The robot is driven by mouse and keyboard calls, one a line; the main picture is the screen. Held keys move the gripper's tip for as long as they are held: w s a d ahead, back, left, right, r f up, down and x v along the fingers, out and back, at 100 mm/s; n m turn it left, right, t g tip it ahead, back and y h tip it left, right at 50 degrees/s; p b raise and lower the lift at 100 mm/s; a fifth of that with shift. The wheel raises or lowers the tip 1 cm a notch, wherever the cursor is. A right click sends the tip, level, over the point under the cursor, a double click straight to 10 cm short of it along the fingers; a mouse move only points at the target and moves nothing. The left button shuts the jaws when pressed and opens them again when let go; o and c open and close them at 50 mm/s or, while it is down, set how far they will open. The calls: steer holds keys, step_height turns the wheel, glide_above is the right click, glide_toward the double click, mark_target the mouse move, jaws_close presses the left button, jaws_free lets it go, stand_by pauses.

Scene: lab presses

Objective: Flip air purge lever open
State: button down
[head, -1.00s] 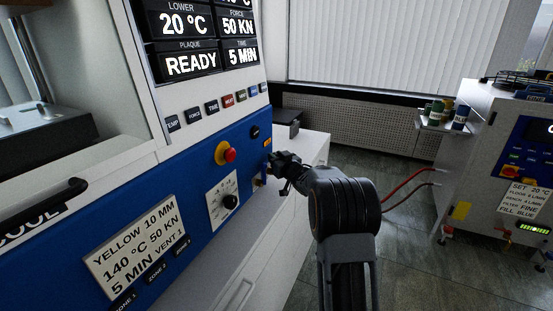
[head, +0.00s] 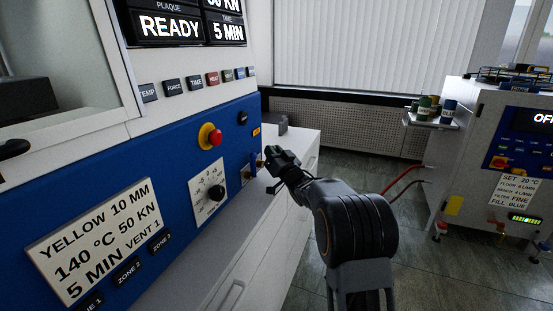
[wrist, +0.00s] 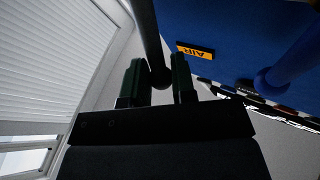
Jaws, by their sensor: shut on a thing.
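My gripper (wrist: 158,85) is shut on a dark lever (wrist: 151,32) with a rounded end, which sits between its green-tipped fingers in the wrist view. A yellow AIR label (wrist: 196,51) is on the blue panel close by in that view. In the head view my gripper (head: 274,160) is at the right end of the press's blue front panel (head: 170,160), just below and right of the AIR label (head: 256,132). There the gripper hides the dark lever. A separate blue handle (wrist: 290,62) with a round end shows right of the fingers in the wrist view.
A red stop button (head: 212,137) and a black dial (head: 216,193) are left of the gripper. A white cabinet (head: 290,215) stands below and behind it. A white machine with an OFF display (head: 527,119) stands at the right. Grey floor lies between.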

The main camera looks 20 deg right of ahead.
steer(key=shift+f, duration=0.1)
steer(key=c, duration=1.1)
jaws_free()
steer(key=shift+s, duration=0.1)
steer(key=shift+r, duration=0.2)
steer(key=shift+r, duration=0.3)
step_height(320, 180, up, 3)
steer(key=shift+s+f+p, duration=0.1)
steer(key=shift+p, duration=0.55)
steer(key=s+r, duration=0.3)
steer(key=s, duration=0.1)
steer(key=s+r+p, duration=0.1)
steer(key=s+r, duration=0.2)
steer(key=s, duration=0.2)
steer(key=s+a+r+p, duration=0.1)
steer(key=s+r, duration=0.2)
steer(key=s, duration=0.2)
steer(key=shift+r, duration=0.15)
steer(key=shift+w, duration=0.1)
